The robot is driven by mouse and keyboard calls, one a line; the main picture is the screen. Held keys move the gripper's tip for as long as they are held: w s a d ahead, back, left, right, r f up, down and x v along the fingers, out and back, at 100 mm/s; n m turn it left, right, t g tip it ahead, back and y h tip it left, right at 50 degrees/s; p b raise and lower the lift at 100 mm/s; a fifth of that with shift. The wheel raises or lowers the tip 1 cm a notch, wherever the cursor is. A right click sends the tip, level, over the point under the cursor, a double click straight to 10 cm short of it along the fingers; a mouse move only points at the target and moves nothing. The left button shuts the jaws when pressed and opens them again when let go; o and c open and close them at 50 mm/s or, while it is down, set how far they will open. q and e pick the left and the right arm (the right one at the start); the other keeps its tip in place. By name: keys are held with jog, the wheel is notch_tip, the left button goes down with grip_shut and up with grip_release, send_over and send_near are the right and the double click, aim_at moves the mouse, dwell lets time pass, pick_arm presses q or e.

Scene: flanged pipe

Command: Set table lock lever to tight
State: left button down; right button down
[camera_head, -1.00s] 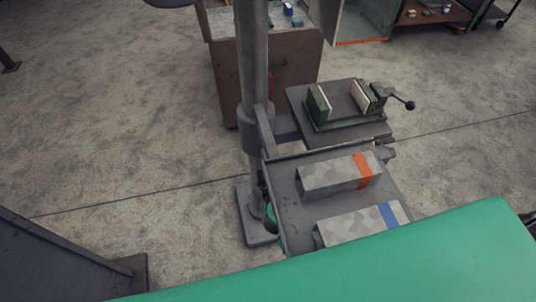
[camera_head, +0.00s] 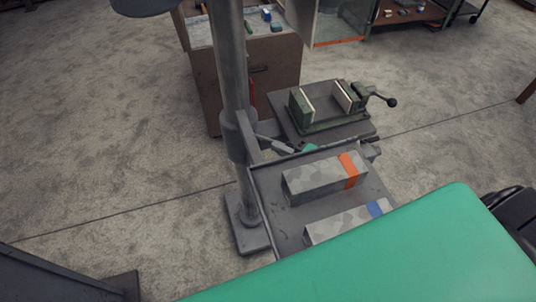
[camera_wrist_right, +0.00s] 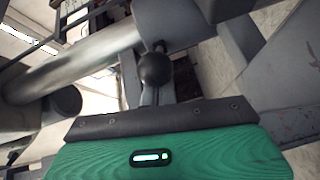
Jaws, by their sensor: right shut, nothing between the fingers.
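The table lock lever shows in the right wrist view as a dark ball knob (camera_wrist_right: 155,68) on a short stem, beside the drill press column (camera_wrist_right: 80,62). My right gripper (camera_head: 274,141) is shut and empty in the head view, low between the column and the vise table, partly hidden by the work table. Its green housing (camera_wrist_right: 170,155) fills the bottom of the wrist view, with the knob just ahead of it. I cannot tell whether the fingers touch the knob. The lever itself cannot be made out in the head view. My left gripper is not in view.
The column (camera_head: 232,95) stands left of a grey table (camera_head: 262,190) with two blocks, one orange-banded (camera_head: 325,177), one blue-banded (camera_head: 345,220). A green vise (camera_head: 325,105) sits behind it. A brown cabinet (camera_head: 265,85) stands further back.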

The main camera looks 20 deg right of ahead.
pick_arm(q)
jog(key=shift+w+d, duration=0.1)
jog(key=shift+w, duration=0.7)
pick_arm(e)
jog(key=shift+w+d+n+g+y, duration=0.4)
jog(key=shift+w+d+n+y, duration=0.1)
jog(key=shift+w+d+y, duration=0.3)
jog(key=shift+d, duration=0.1)
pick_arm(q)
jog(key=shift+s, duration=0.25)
pick_arm(e)
jog(key=shift+r, duration=0.1)
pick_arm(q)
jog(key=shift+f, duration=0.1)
pick_arm(e)
jog(key=shift+d, duration=0.1)
